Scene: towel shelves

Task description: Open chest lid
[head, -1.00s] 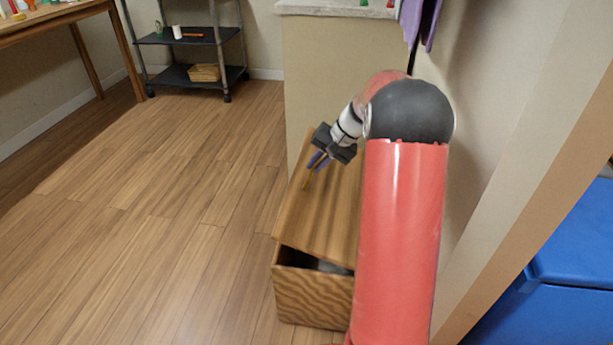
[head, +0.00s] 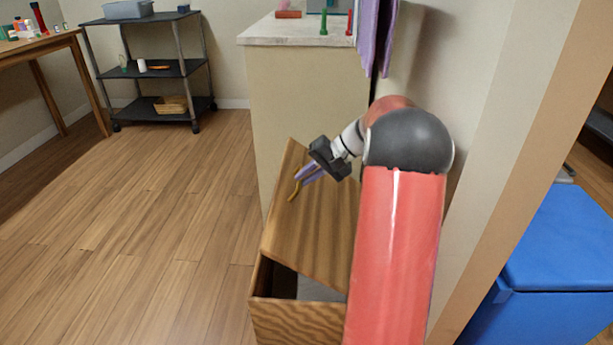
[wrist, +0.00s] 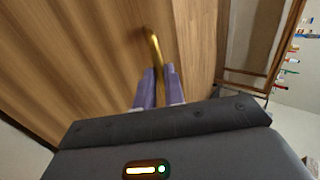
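The wooden chest (head: 300,323) stands on the floor at the lower middle of the head view. Its lid (head: 315,225) is tilted up, with a dark gap to the chest showing below its near edge. A brass-coloured handle (head: 293,192) sits on the lid. My gripper (head: 303,178) is at this handle. In the wrist view, the purple fingers (wrist: 159,78) are close together with the end of the handle (wrist: 154,45) between them, and the lid's wood (wrist: 80,50) fills the left. My arm hides the right part of the chest and lid.
A counter (head: 300,38) stands just behind the chest, with a purple towel (head: 376,35) hanging beside it. A blue bin (head: 560,255) is at the right, past the wall edge. A black shelf (head: 155,70) stands far left. The floor left is clear.

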